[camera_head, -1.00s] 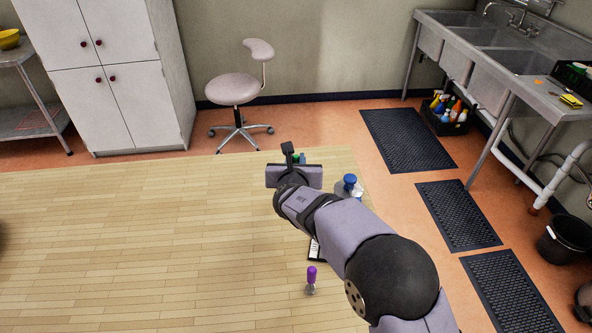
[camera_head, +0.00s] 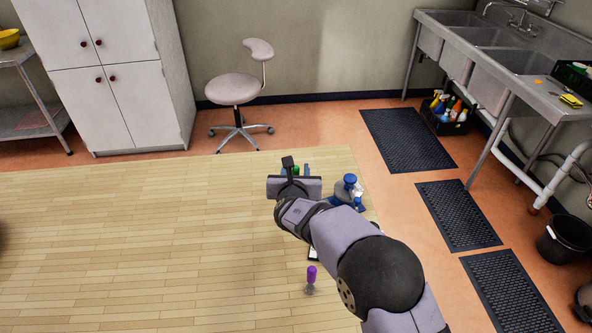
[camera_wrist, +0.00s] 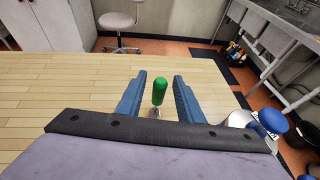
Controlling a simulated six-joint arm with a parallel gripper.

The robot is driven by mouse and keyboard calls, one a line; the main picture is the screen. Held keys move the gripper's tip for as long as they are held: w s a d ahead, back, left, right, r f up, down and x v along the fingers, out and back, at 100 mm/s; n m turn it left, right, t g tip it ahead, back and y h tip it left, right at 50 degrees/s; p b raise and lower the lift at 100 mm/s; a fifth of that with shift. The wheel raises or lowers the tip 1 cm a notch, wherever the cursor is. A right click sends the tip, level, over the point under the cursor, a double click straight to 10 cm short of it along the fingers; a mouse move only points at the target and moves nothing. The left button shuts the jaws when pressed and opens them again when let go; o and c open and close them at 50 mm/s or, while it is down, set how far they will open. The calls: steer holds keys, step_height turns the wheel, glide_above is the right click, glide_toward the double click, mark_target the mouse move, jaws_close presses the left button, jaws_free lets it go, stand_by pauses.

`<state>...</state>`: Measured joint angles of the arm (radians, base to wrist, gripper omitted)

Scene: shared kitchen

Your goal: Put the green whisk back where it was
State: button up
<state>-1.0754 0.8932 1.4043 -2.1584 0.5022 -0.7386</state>
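The green whisk shows its green handle (camera_wrist: 159,90) standing upright between my fingers in the wrist view, with a small gap on each side. Its lower part is pale and mostly hidden behind my gripper body. My gripper (camera_wrist: 160,96) is open, one blue finger on either side of the handle. In the head view my gripper (camera_head: 296,170) is over the far right part of the wooden table (camera_head: 150,240), with the green handle (camera_head: 297,170) just visible at its fingers.
A purple-handled whisk (camera_head: 311,276) stands nearer on the table. A blue-topped item (camera_head: 350,184) stands close to the right of my gripper at the table's right edge. A dark and white item (camera_head: 313,254) is partly hidden under my arm.

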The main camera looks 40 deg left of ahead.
steer(key=shift+r, duration=0.15)
steer(key=b+v, duration=0.3)
steer(key=v, duration=0.9)
steer(key=shift+d, duration=0.1)
stand_by(0.5)
